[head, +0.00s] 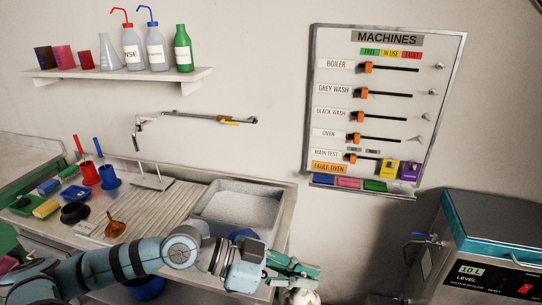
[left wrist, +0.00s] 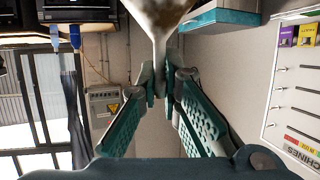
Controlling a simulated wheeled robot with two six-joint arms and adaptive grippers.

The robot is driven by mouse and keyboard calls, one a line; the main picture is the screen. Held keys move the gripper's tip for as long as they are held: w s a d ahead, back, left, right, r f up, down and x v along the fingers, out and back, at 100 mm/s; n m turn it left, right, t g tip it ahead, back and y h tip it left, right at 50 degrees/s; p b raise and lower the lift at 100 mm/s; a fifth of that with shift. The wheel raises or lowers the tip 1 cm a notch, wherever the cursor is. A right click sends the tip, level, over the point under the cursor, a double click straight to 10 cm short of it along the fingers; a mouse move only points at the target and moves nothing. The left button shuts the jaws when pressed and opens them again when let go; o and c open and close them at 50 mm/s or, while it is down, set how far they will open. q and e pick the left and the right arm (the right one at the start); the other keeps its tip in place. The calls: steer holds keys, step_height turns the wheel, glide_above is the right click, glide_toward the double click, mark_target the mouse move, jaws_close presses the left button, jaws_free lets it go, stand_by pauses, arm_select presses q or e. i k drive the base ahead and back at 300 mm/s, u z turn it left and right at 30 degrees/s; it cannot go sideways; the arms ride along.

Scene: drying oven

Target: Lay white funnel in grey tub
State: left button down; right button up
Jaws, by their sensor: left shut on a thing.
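My left gripper (head: 300,272) is shut on the white funnel (head: 303,297), which shows only in part at the bottom edge of the head view. In the left wrist view the gripper (left wrist: 161,88) has the funnel's narrow stem (left wrist: 159,50) between its fingertips. The funnel's wide, brown-stained part runs out of the top of that view. The grey tub (head: 243,207) is a rectangular basin at the right end of the counter, with a speckled grey inside. The gripper is to the right of and in front of the tub, apart from it. My right gripper is not in view.
A ribbed draining board (head: 150,212) lies left of the tub, with an orange scoop-like item (head: 115,228) and red and blue cups near it. A boiler-like machine (head: 490,250) is at the right. A shelf (head: 120,80) holds bottles.

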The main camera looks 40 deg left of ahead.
mark_target(239, 222)
steer(key=u, duration=0.15)
steer(key=i, duration=0.85)
steer(key=u, duration=0.55)
